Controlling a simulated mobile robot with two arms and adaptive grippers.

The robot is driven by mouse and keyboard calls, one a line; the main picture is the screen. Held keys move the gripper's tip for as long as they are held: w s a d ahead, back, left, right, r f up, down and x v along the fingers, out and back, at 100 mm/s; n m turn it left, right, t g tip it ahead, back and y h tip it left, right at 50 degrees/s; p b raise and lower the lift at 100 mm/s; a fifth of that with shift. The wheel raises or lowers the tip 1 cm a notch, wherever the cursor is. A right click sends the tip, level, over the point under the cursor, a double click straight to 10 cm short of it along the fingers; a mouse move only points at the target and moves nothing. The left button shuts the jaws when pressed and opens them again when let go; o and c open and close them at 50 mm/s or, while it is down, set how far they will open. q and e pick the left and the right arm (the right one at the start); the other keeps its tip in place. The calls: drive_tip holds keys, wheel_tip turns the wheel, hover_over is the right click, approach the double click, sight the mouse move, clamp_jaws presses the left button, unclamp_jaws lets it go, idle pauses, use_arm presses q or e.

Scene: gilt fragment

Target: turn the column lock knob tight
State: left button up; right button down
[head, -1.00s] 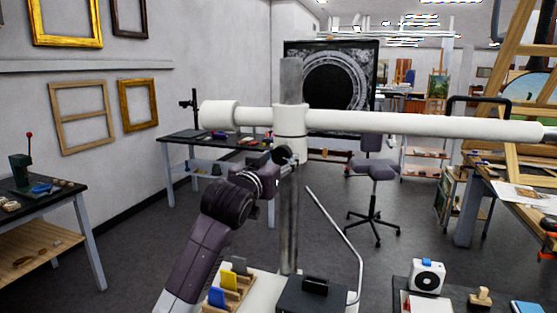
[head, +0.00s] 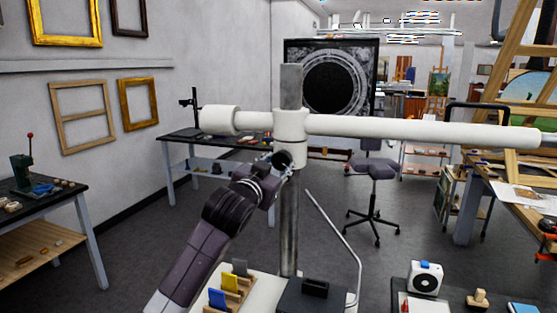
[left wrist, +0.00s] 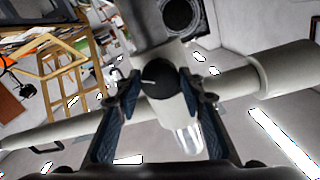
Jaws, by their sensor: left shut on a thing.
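The column lock knob (left wrist: 158,78) is round and black with a white mark on its face; it sits on the white collar (head: 290,125) around the upright metal column (head: 289,220). The knob also shows in the head view (head: 283,158), just below the boom and partly covered by my gripper. My left gripper (head: 281,161) comes up from the lower left. In the left wrist view its two blue-padded fingers (left wrist: 160,83) are on either side of the knob, shut on it. My right gripper is not in view.
A long white boom (head: 420,130) runs across through the collar. Below stand a black box (head: 310,296) and a wooden rack with coloured cards (head: 237,291). A bent metal rod (head: 335,232) rises right of the column. A wheeled stool (head: 372,172) stands behind on open floor.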

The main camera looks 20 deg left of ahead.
use_arm(q)
drive_tip(key=m+p, duration=0.1)
drive_tip(key=m, duration=0.1)
drive_tip(key=m+p, duration=0.2)
drive_tip(key=m, duration=0.1)
drive_tip(key=shift+a+r+m+p, duration=0.1)
drive_tip(key=shift+r+m+p, duration=0.15)
drive_tip(key=shift+m+p, duration=0.1)
drive_tip(key=shift+f+m+p, duration=0.1)
drive_tip(key=shift+m+p, duration=1.35)
drive_tip(key=shift+m, duration=0.8)
drive_tip(key=o, duration=1.2)
drive_tip(key=shift+c, duration=0.2)
drive_tip(key=s, duration=1.2)
drive_tip(key=shift+a, duration=0.2)
drive_tip(key=shift+f, duration=0.15)
